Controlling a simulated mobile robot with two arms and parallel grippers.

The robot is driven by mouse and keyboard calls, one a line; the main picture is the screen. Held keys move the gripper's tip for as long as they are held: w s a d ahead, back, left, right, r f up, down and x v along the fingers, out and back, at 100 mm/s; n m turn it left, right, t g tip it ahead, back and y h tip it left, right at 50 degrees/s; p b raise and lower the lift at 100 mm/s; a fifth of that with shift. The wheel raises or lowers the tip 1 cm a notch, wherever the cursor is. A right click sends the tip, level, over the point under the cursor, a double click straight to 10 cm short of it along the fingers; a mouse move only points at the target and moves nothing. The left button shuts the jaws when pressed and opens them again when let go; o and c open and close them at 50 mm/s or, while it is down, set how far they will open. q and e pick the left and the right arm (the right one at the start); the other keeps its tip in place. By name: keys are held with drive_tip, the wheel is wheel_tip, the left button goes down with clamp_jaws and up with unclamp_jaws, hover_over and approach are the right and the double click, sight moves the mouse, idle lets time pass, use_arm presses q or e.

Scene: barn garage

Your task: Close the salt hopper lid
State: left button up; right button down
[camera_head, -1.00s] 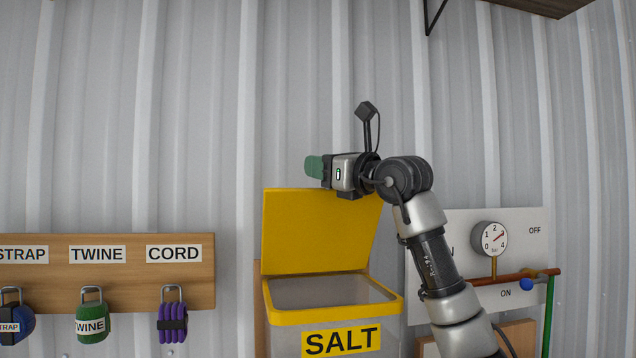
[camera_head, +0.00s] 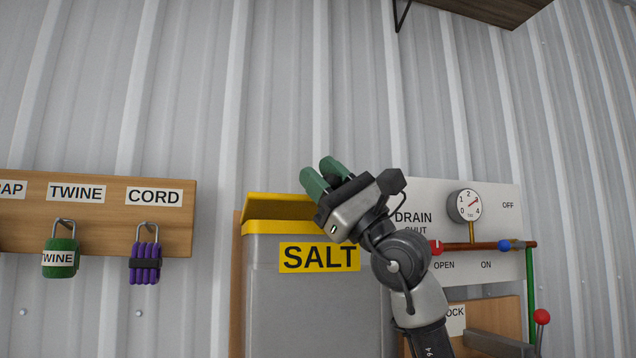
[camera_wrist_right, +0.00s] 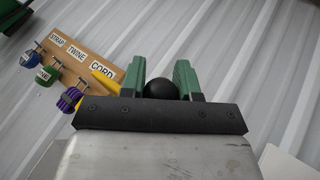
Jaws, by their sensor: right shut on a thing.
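The salt hopper (camera_head: 300,310) is a grey bin with a yellow rim (camera_head: 265,227) and a SALT label. Its yellow lid (camera_head: 275,206) is tipped low over the opening, and its darker underside still shows above the rim, so it is partly open. My right gripper (camera_head: 322,174) is at the right part of the lid, its green fingers pointing up and left. In the right wrist view, the fingers are shut on a round black knob (camera_wrist_right: 160,89). A bit of yellow lid (camera_wrist_right: 105,77) shows beside them. The gripper hides the lid's right part. My left gripper is not in view.
A wooden board (camera_head: 95,215) with twine (camera_head: 61,258) and cord (camera_head: 145,262) hangs to the left. A drain panel with a gauge (camera_head: 465,205) and pipe (camera_head: 490,245) is to the right. A dark shelf (camera_head: 485,10) is high up. The wall above the hopper is clear.

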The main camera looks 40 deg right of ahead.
use_arm(q)
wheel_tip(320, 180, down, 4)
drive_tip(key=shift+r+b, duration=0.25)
drive_tip(key=shift+b, duration=1)
use_arm(e)
drive_tip(key=f, duration=0.3)
drive_tip(key=shift+s+a+f, duration=0.15)
drive_tip(key=shift+a+f, duration=0.05)
drive_tip(key=shift+f, duration=0.3)
drive_tip(key=c, duration=1.2)
unclamp_jaws()
drive_tip(key=shift+n, duration=0.3)
drive_tip(key=o, duration=0.4)
drive_tip(key=shift+s, duration=0.1)
